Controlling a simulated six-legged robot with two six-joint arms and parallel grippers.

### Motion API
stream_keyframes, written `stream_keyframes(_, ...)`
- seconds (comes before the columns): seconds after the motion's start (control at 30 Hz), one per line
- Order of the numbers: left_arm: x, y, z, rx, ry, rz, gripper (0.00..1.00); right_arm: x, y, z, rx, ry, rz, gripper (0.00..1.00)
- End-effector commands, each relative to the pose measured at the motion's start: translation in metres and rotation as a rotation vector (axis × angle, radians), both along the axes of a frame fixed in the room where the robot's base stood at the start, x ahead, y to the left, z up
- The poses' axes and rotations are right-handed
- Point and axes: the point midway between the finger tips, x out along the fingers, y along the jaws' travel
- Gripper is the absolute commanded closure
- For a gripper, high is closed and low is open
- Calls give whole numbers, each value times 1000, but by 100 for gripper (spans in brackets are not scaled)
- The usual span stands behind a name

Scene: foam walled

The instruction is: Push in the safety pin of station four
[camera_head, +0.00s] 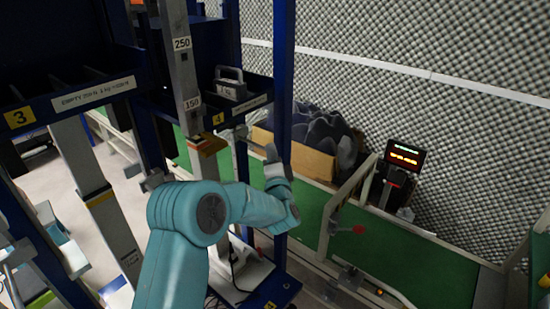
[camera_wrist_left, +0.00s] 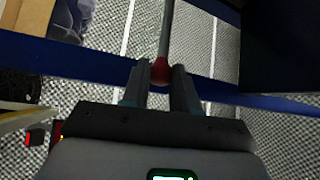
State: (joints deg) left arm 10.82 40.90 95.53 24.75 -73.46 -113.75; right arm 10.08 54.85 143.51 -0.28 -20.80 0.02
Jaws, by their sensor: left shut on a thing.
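Station four has a dark blue tray (camera_head: 260,92) with a yellow "4" label (camera_head: 217,119) and stands beside a blue post (camera_head: 284,60). My teal left arm reaches up to it, with the left gripper (camera_head: 272,155) beside the post, below the tray. In the left wrist view, the gripper (camera_wrist_left: 160,88) is shut on the red knob (camera_wrist_left: 160,70) of a grey rod, the safety pin (camera_wrist_left: 167,28). The rod runs straight away from the fingers. How deep the pin sits is hidden. My right gripper is not in view.
A grey handled weight (camera_head: 230,83) sits in the tray. A graduated grey column (camera_head: 181,60) stands left of it. Station three's tray (camera_head: 70,98) is at the left. A green conveyor (camera_head: 400,258) with rails, a lit display (camera_head: 404,155) and a cardboard box (camera_head: 300,155) are beyond.

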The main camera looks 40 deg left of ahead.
Motion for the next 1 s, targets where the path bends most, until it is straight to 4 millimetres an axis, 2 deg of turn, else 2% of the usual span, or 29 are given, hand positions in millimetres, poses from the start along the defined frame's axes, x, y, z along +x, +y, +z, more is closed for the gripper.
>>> stream_keyframes(0.1, 1, 31, -2, 1, -5, 7, 100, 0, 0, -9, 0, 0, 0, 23)
stream_keyframes(0.3, 5, 70, -1, 1, -4, 3, 100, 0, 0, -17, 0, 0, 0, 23)
stream_keyframes(0.43, 5, 79, 0, 1, -1, 2, 100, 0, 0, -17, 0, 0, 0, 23)
stream_keyframes(0.7, 5, 80, 2, 2, -2, 4, 100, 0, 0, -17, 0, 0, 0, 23)
stream_keyframes(0.73, 5, 80, 2, 3, -3, 4, 65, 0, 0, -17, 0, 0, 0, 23)
stream_keyframes(0.8, 5, 80, 2, 2, -4, 4, 46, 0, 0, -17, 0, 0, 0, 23)
stream_keyframes(1.0, 5, 79, 1, 2, -2, 2, 46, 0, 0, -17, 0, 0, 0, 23)
